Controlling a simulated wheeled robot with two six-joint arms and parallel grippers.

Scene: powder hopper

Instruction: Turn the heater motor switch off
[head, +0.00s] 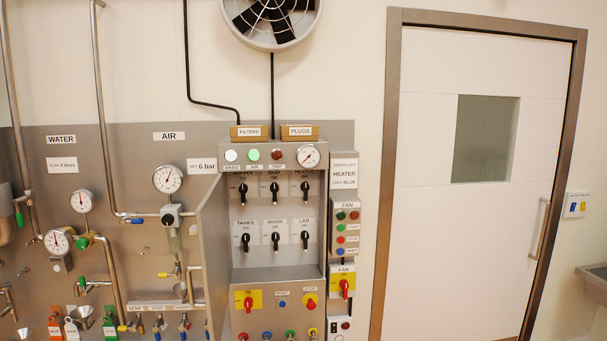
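The heater switch (305,189) is a black rotary knob on a pale plate, at the right end of the upper row inside an open grey cabinet (325,225). Its label reads HEATER, with smaller text below, and its handle looks roughly upright. The two other knobs in that row are the hopper switch (243,192) and a middle switch (274,190), whose label looks like SKID. A lower row holds the tanks (245,241), wash (275,241) and lab (305,240) switches. Neither of my grippers is in view.
The cabinet door (213,260) stands open on the left. A fan control box (346,230) and a red-handled yellow switch (345,284) are right of the cabinet. Pipes and gauges (168,179) fill the left wall. A closed white door (480,220) is at right.

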